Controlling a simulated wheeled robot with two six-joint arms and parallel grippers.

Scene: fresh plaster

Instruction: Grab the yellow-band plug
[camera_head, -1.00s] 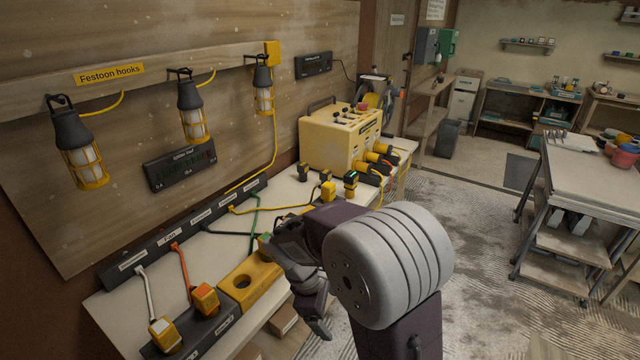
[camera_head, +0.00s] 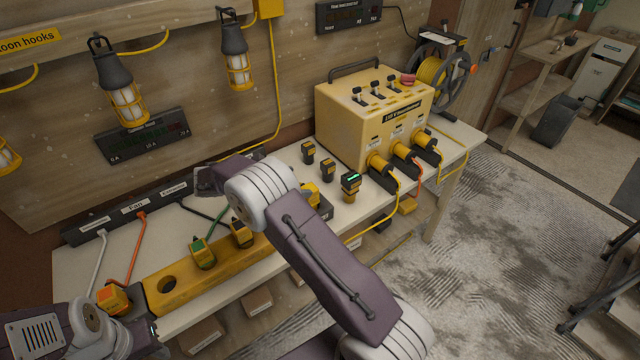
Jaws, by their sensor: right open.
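Several yellow-and-black plugs are on the bench; I cannot tell which one carries the yellow band. One yellow plug (camera_head: 312,192) is partly hidden behind my right arm. Two small dark-and-yellow plugs (camera_head: 308,152) (camera_head: 328,169) stand in front of the yellow power unit, beside a plug with a green-lit top (camera_head: 350,184). A green-corded plug (camera_head: 202,253) and another yellow plug (camera_head: 241,234) sit at the yellow socket block. My right gripper (camera_head: 208,180) is open above the bench's back part, largely hidden by its own wrist. My left arm is at lower left; its fingers are unclear.
The yellow power unit (camera_head: 372,115) has several cabled plugs in its front. A cable reel (camera_head: 437,75) stands behind it. The yellow socket block (camera_head: 170,284) runs along the bench's front, with an orange-corded plug (camera_head: 113,298) at its left. Lanterns hang above.

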